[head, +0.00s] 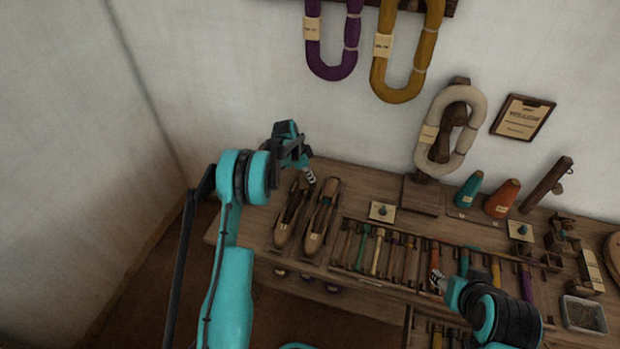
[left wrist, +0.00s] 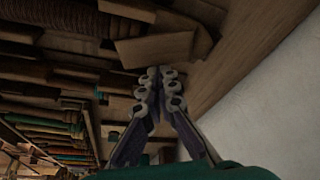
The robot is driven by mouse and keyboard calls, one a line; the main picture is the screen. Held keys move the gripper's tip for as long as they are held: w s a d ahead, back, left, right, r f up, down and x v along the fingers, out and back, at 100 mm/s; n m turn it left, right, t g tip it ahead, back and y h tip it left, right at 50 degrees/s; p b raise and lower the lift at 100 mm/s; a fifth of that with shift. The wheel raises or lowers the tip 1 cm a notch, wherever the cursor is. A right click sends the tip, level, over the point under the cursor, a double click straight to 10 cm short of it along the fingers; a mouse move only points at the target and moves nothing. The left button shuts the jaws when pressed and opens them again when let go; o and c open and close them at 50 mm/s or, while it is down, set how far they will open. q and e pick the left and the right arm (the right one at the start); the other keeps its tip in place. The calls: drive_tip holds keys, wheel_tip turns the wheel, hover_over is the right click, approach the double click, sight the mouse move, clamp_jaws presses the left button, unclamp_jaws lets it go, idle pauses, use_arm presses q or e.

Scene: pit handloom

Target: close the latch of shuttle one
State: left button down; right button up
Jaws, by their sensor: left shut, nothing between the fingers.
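Two boat-shaped wooden shuttles lie side by side on the bench, a left shuttle (head: 291,214) and a right shuttle (head: 319,217). I cannot tell which is shuttle one, and a latch is too small to make out. My left gripper (head: 311,178) is above the far ends of the shuttles. In the left wrist view its fingertips (left wrist: 160,88) are together and empty, close to a wooden end piece (left wrist: 154,50). Whether they touch it is unclear. My right gripper (head: 436,279) is over the bobbin tray; its finger opening is not clear.
A bobbin tray (head: 340,265) with several coloured bobbins lies right of the shuttles. A small labelled card (head: 382,213) lies behind it. Yarn cones (head: 503,197) stand farther right. The white wall (left wrist: 270,125) is close to my left gripper.

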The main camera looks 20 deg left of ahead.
sight(304, 178)
use_arm(q)
drive_tip(key=d, duration=0.1)
drive_tip(key=w+d, duration=0.1)
drive_tip(key=d, duration=0.1)
drive_tip(key=shift+f, duration=0.1)
drive_tip(key=w+p+v, duration=0.1)
drive_tip(key=p+v, duration=0.2)
drive_tip(key=v, duration=0.6)
drive_tip(key=shift+r, duration=0.25)
drive_tip(key=c, duration=1.9)
unclamp_jaws()
drive_tip(key=shift+s+a+r, duration=0.15)
drive_tip(key=shift+c, duration=0.2)
drive_tip(key=a+n+y, duration=0.1)
drive_tip(key=n, duration=0.4)
drive_tip(key=a+f+n+g+y+p, duration=0.1)
drive_tip(key=n, duration=0.5)
drive_tip(key=a+f+n+g+y, duration=0.1)
drive_tip(key=n, duration=0.4)
drive_tip(key=shift+f+n, duration=0.1)
drive_tip(key=shift+n, duration=0.2)
drive_tip(key=shift+a+f, duration=0.1)
drive_tip(key=shift+f, duration=0.25)
wheel_tip(304, 178, down, 7)
drive_tip(key=shift+f+b, duration=0.1)
drive_tip(key=shift+b, duration=1.1)
